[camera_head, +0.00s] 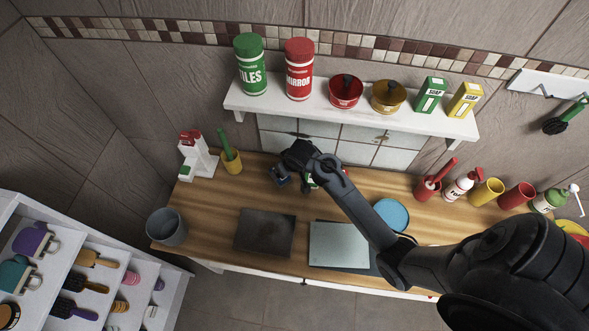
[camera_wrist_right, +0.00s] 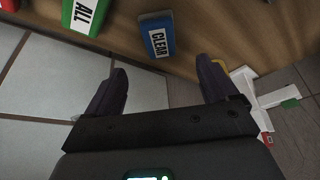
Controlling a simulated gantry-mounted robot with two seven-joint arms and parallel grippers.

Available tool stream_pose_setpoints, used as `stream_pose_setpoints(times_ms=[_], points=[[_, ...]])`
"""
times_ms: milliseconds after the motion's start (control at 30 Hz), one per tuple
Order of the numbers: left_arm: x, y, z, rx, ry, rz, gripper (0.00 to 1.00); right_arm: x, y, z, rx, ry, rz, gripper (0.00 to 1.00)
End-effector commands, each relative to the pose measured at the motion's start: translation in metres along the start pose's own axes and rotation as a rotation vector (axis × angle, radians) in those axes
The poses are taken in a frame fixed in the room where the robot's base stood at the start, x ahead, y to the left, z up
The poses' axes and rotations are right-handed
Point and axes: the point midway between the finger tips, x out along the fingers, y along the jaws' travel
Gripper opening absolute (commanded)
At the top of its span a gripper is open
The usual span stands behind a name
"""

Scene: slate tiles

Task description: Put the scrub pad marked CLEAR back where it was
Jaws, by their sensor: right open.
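The scrub pad marked CLEAR (camera_wrist_right: 157,36) is a small blue block with a white label, resting on the wooden counter in the right wrist view. In the head view a small blue block (camera_head: 281,183) shows just below my right gripper (camera_head: 292,171), partly covered by it. My right gripper (camera_wrist_right: 163,72) is open and empty. Its fingertips are on either side of the CLEAR pad's line, short of it and not touching it. Another pad, marked ALL (camera_wrist_right: 86,15), is green and lies to the left of the CLEAR pad. My left gripper is not in view.
A dark square (camera_head: 265,231) and a pale panel (camera_head: 338,245) lie at the counter's front. A yellow cup (camera_head: 231,163) and a white dispenser (camera_head: 197,157) stand left of the gripper. A loaded shelf (camera_head: 350,117) hangs above the tiled panel; bottles and cups stand at right.

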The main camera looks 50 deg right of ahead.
Motion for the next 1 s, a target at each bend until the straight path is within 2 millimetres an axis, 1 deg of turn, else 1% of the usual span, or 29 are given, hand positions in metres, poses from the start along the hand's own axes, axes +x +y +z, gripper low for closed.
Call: stream_pose_setpoints(times_ms=[67,167,267,300,367,400,500,600,700,800,1000], points=[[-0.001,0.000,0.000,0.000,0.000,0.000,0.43,-0.008,-0.002,0.011,-0.020,-0.003,0.008,0.87],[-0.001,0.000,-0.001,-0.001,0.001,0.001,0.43,-0.022,-0.009,0.036,-0.068,-0.011,0.023,0.87],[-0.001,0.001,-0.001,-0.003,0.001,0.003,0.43,-0.046,-0.022,0.072,-0.137,-0.022,0.031,0.87],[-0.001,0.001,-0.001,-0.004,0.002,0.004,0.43,-0.057,-0.029,0.088,-0.165,-0.028,0.029,0.87],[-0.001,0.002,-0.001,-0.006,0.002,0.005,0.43,-0.076,-0.039,0.112,-0.204,-0.038,0.020,0.87],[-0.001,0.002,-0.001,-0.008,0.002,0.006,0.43,-0.089,-0.046,0.127,-0.228,-0.043,0.011,0.87],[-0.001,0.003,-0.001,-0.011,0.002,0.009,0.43,-0.122,-0.061,0.159,-0.276,-0.058,-0.020,0.87],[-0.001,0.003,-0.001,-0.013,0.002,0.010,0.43,-0.150,-0.071,0.183,-0.308,-0.071,-0.053,0.87],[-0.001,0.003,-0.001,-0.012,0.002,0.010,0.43,-0.169,-0.078,0.197,-0.325,-0.078,-0.078,0.87],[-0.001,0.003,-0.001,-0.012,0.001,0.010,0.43,-0.178,-0.081,0.203,-0.332,-0.082,-0.091,0.87],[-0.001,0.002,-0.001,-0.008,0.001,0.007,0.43,-0.179,-0.082,0.204,-0.334,-0.083,-0.093,0.87]])
